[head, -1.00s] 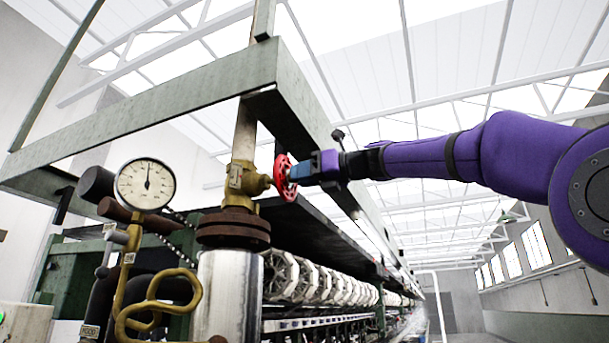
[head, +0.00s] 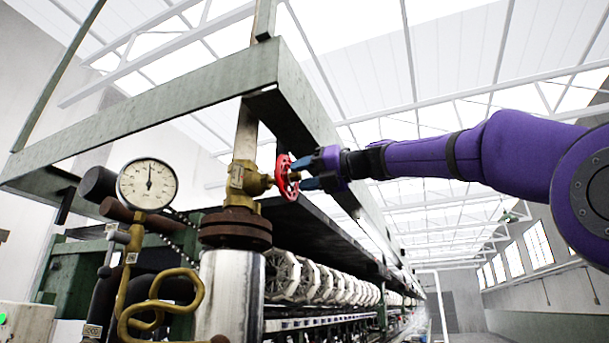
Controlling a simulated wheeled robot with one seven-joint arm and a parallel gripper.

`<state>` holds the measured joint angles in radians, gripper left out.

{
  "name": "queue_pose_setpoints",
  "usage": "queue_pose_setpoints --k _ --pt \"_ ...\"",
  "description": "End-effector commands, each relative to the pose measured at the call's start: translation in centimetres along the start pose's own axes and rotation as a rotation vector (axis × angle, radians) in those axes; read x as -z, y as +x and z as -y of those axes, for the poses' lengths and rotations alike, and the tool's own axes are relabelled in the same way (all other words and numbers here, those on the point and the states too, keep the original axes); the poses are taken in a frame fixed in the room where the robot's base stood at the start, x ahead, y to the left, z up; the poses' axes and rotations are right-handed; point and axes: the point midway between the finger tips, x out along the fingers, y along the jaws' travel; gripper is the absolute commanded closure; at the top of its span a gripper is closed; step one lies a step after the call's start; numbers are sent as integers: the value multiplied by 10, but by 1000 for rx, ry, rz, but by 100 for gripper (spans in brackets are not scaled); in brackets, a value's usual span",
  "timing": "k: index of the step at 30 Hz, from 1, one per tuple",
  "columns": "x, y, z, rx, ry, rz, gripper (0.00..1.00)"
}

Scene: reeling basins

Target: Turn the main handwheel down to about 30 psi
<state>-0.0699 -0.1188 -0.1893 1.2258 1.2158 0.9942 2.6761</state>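The main handwheel (head: 283,180) is red and sits on a brass valve (head: 243,179) on the upright pipe, seen nearly edge-on. My gripper (head: 303,174) is at the right side of the wheel. I cannot tell whether the fingertips touch the rim. The round white pressure gauge (head: 160,197) is to the left, and its dark needle points almost straight up. Its numbers are too small to read.
A green steel frame (head: 150,122) runs above the valve, and its beam passes close behind my gripper. A rusty flange (head: 235,238) and a bent brass pipe (head: 190,302) are below. Rows of white reels (head: 312,282) recede behind. Right of the machine is open.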

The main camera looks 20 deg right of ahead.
Motion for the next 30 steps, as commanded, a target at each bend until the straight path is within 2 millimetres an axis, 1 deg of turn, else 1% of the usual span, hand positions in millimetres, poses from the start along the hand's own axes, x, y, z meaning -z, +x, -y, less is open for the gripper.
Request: queue_pose_setpoints --k 10,18,21,23,30 --pt "0 -3 0 1 -2 2 53" --pt "-1 -28 0 2 -3 3 53" --pt "0 -30 0 0 -17 1 53" --pt "0 -30 0 0 -56 1 53" --pt "0 -30 0 0 -332 1 53"
